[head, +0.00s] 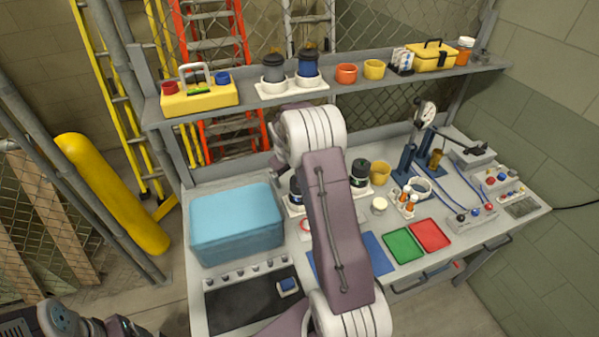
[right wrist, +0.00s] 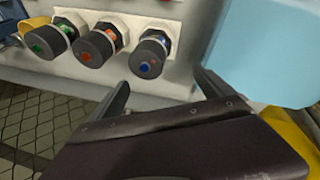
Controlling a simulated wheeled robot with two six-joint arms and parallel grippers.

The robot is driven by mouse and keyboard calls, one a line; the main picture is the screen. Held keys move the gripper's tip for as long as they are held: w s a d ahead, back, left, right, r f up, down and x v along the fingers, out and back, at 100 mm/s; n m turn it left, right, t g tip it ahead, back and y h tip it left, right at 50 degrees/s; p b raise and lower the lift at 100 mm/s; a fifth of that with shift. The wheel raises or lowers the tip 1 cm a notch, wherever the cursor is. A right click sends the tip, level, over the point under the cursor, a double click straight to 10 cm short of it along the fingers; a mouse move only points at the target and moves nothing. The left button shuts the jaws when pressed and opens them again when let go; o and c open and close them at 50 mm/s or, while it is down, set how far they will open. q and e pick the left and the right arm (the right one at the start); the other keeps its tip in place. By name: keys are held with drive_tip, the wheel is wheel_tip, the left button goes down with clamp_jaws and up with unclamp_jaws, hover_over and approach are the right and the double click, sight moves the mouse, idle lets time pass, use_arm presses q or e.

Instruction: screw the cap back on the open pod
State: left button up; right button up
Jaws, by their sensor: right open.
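Three dark-topped pods stand in a row in the right wrist view, marked green (right wrist: 48,40), orange-red (right wrist: 100,44) and blue (right wrist: 150,54). In the head view, one pod (head: 296,190) shows left of my right arm and one (head: 360,173) right of it; the arm hides the space between. I cannot tell which pod is open. A small blue-and-white piece (head: 288,286), possibly a loose cap, lies on the black mat. My right gripper (right wrist: 165,90) is open and empty, its fingers apart near the blue-marked pod. My left gripper is out of view.
A light blue bin (head: 236,222) stands close on the left; it also fills the right wrist view's upper right (right wrist: 268,50). A shelf (head: 330,95) with several items runs above the bench. Green (head: 404,247) and red (head: 430,235) trays lie at right.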

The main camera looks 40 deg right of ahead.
drive_tip(key=m+b, duration=0.1)
drive_tip(key=m, duration=0.1)
drive_tip(key=d+m+b, duration=0.1)
drive_tip(key=m, duration=0.2)
drive_tip(key=s+d+m+b, duration=0.1)
drive_tip(key=m, duration=0.1)
drive_tip(key=shift+d+r+t, duration=0.1)
drive_tip(key=shift+d+t, duration=0.15)
drive_tip(key=shift+t, duration=0.15)
drive_tip(key=shift+s+d+r, duration=0.15)
drive_tip(key=shift+s+d, duration=0.05)
drive_tip(key=shift+d, duration=0.05)
drive_tip(key=shift+w+d+f+p, duration=0.1)
drive_tip(key=shift+w+f+p, duration=0.05)
drive_tip(key=shift+f+p, duration=0.15)
drive_tip(key=p+x, duration=0.2)
drive_tip(key=x, duration=0.6)
drive_tip(key=shift+w+f, duration=0.1)
drive_tip(key=shift+f, duration=0.05)
drive_tip(key=c, duration=1.3)
drive_tip(key=o, duration=0.4)
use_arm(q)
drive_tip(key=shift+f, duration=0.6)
use_arm(e)
drive_tip(key=c, duration=0.4)
